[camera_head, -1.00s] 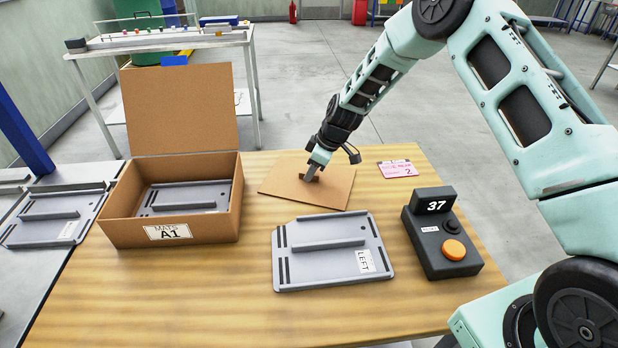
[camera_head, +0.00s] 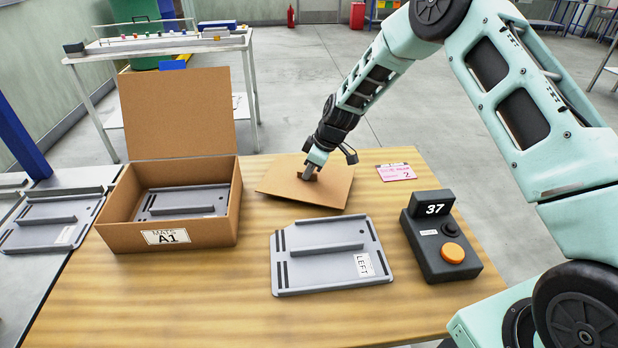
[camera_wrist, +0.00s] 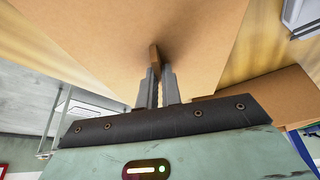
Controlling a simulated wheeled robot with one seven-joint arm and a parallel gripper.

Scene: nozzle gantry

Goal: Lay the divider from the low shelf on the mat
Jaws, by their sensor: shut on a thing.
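The divider (camera_head: 325,193) is a flat brown cardboard sheet with a small upright tab (camera_wrist: 154,58). It is at the far middle of the wooden table, slightly tilted and seemingly just off the tabletop. My gripper (camera_head: 308,176) is shut on the tab from above; the wrist view shows both fingers (camera_wrist: 158,88) closed on it, with the sheet spread beyond. A grey mat (camera_head: 300,272) with a raised bar, dark slots and a "LEFT" label lies on the table, nearer than the divider. Another grey mat (camera_head: 180,202) lies in the open cardboard box (camera_head: 190,233) labelled "MATS A1".
A dark control box (camera_head: 435,265) showing "37", with an orange button, stands right of the near mat. A pink card (camera_head: 396,172) lies behind it. Another grey plate (camera_head: 48,225) is on the left bench. The table's front left is clear.

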